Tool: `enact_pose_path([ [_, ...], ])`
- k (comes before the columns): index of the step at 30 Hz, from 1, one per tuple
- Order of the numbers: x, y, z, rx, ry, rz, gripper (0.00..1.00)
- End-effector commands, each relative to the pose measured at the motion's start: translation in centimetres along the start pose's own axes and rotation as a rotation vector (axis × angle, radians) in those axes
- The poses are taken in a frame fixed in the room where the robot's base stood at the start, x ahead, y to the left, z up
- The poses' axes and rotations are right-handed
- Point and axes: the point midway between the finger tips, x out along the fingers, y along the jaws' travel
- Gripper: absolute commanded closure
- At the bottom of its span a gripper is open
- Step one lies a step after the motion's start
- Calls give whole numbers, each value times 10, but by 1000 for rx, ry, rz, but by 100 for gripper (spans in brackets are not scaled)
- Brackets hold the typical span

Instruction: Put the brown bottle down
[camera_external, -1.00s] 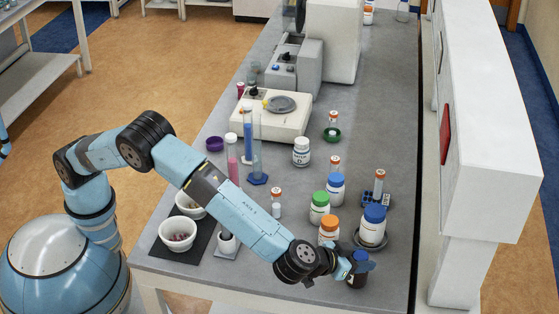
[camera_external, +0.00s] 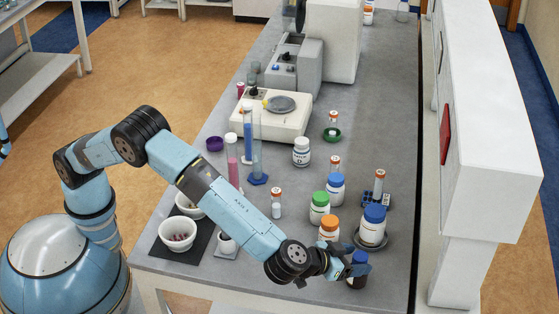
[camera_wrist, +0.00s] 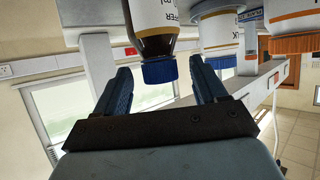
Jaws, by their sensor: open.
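The brown bottle (camera_external: 357,281) has a dark body and a blue cap, and it stands upright on the grey bench near its front right corner. In the wrist view, which is upside down, the brown bottle (camera_wrist: 154,44) shows its white label and blue cap just beyond and between my fingers. My gripper (camera_external: 350,260) is at the bottle's cap, with its blue fingers spread. It also shows in the wrist view (camera_wrist: 160,80), open with a gap on both sides of the cap. The bottle's base is not shown in the wrist view.
An orange-capped bottle (camera_external: 329,231), a green-capped bottle (camera_external: 319,210) and a large blue-capped bottle (camera_external: 372,232) on a dark round dish stand close behind. White bowls on a dark mat (camera_external: 200,240) are to the left. The bench (camera_external: 300,300) is clear in front.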

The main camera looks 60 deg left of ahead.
Motion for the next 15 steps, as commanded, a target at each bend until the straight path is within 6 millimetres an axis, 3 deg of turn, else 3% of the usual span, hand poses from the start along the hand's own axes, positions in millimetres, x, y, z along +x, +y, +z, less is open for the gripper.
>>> enact_pose_path([
  [9,-63,1,0,0,-1,3,29],
  [15,-87,0,0,0,-1,1,29],
])
